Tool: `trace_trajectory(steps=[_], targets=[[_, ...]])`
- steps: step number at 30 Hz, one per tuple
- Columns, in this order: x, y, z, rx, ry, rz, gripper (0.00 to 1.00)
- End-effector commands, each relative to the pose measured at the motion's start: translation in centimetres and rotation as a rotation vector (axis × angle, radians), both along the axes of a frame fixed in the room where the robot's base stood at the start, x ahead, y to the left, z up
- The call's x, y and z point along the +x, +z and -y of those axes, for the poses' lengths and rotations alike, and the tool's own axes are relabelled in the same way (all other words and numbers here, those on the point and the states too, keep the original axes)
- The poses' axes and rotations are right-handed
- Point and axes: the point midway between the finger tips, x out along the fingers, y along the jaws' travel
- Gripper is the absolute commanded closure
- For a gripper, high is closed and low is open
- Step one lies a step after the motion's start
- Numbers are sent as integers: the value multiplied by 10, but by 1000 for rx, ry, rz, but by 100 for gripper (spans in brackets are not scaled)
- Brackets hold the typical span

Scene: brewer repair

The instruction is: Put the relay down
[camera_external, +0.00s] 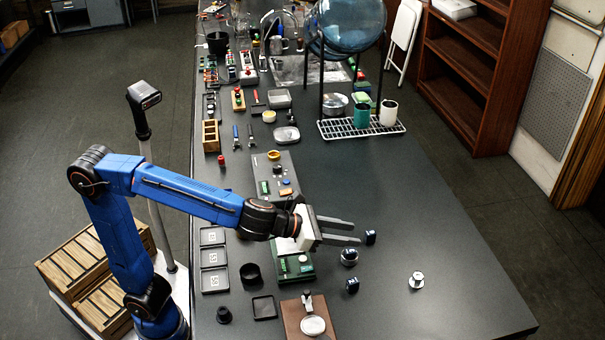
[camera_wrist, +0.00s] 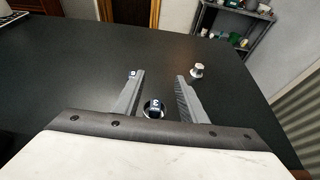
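A silver knob-like part (camera_external: 417,281) stands alone to the right. A green-based device (camera_external: 294,264) is below my wrist, and a brown board (camera_external: 306,317) is in front. A wire rack (camera_external: 345,131) with cups stands farther back. The bench's right side is mostly clear.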

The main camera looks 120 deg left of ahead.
Motion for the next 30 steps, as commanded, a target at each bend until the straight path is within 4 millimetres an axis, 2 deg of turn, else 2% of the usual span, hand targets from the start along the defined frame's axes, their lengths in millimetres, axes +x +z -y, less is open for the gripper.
trace_trajectory(steps=[3,9,20,23,25,30], targets=[[0,15,0,0,0,1,62],[0,32,0,0,0,0,62],[-4,33,3,-29,11,18,62],[-17,31,15,-139,55,87,62],[-33,27,29,-272,109,165,62],[-78,12,78,-700,294,388,62]])
